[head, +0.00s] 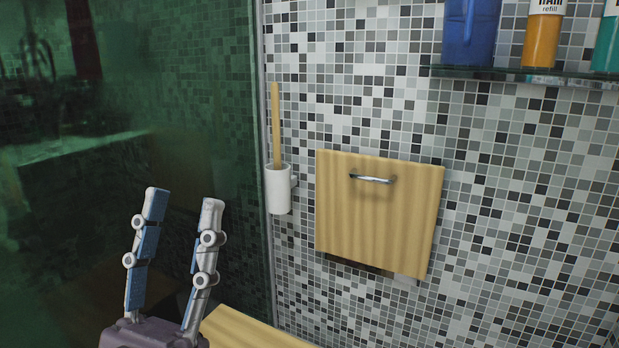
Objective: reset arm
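My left gripper (182,196) stands at the lower left of the head view, its two blue and grey fingers pointing up. The fingers are apart and nothing is between them. It is in front of the dark green glass, to the left of the white wall cup. My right gripper does not show in this view.
A white cup (279,190) with a wooden-handled stick hangs on the mosaic wall (500,180). A wooden panel (380,222) with a metal handle (372,178) is right of it. A glass shelf (520,76) holds bottles. A wooden surface (250,332) lies below. Green glass (190,110) is left.

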